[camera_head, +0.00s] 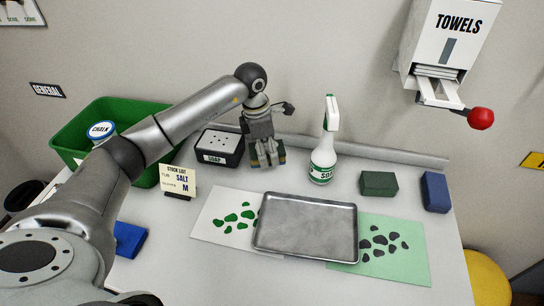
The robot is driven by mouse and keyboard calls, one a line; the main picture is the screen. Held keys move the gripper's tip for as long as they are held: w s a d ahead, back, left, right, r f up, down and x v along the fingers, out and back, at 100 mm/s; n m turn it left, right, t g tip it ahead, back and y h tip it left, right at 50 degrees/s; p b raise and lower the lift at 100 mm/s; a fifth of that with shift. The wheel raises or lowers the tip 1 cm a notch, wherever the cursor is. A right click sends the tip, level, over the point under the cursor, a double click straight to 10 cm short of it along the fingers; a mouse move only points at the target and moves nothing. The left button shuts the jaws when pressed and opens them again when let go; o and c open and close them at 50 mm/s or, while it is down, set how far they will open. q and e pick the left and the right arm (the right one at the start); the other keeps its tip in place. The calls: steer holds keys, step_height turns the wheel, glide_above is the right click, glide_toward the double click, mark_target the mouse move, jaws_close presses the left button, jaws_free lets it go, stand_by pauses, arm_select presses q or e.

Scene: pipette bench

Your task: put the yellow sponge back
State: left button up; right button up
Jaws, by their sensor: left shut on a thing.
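My left gripper (268,161) points down over the back of the bench, between the soap box and the spray bottle. It is shut on a small block (282,156), of which only dark, olive-looking edges show on both sides of the fingers. The fingers hide most of it, so I cannot tell if it is the yellow sponge or whether it touches the bench. No other yellow sponge shows. A dark green block (378,184) and a blue block (435,192) lie at the right. My right gripper is not in view.
The soap box (219,158) stands just left of the gripper, the spray bottle (323,165) to its right. A metal tray (306,228) lies in front across two spotted cards. A green bin (75,128), stock card (177,181) and blue block (129,239) are at the left.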

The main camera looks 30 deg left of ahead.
mark_target(271, 168)
arm_select(q)
steer(key=shift+w+a+f, duration=0.1)
steer(key=shift+w+f, duration=1.05)
steer(key=shift+f, duration=0.25)
step_height(271, 168, down, 3)
steer(key=shift+w+f+p, duration=0.1)
steer(key=shift+p, duration=0.7)
steer(key=shift+f+b, duration=0.25)
steer(key=shift+b, duration=0.05)
steer(key=o, duration=1.2)
steer(key=shift+r, duration=0.1)
